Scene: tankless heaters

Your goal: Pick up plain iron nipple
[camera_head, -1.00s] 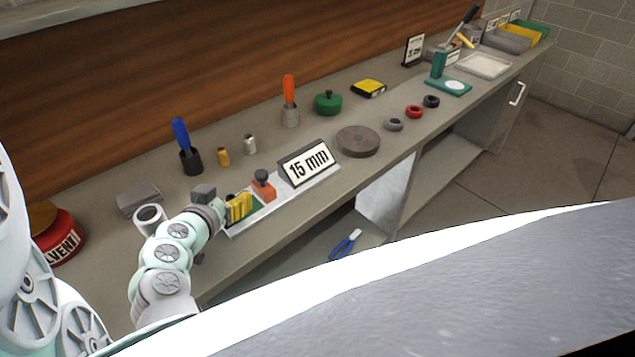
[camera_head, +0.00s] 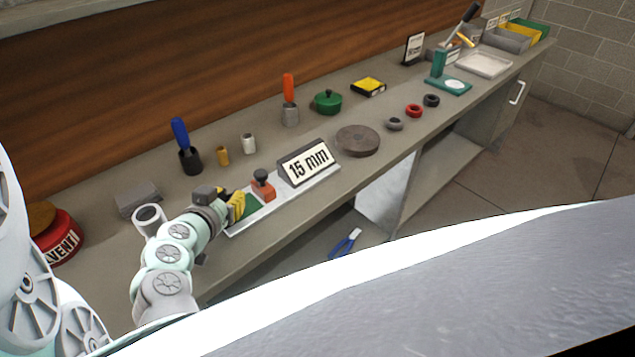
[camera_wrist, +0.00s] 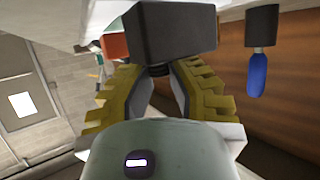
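My gripper (camera_head: 237,205) has yellow ribbed fingers and is at the left end of the pale tray. In the wrist view my gripper (camera_wrist: 160,80) has its fingers apart, with a gap between them. A dark block (camera_wrist: 165,32) shows just beyond the fingertips, with a small dark round part by the gap; I cannot tell what it is or whether it touches the fingers. Two small upright cylinders stand behind the tray: a silver-grey one (camera_head: 249,144) and a brass-coloured one (camera_head: 222,155). The grey one may be the plain iron nipple, but I cannot tell for sure.
A blue-handled tool in a black holder (camera_head: 190,160), a grey block (camera_head: 138,200) and a red solvent can (camera_head: 60,240) are nearby.

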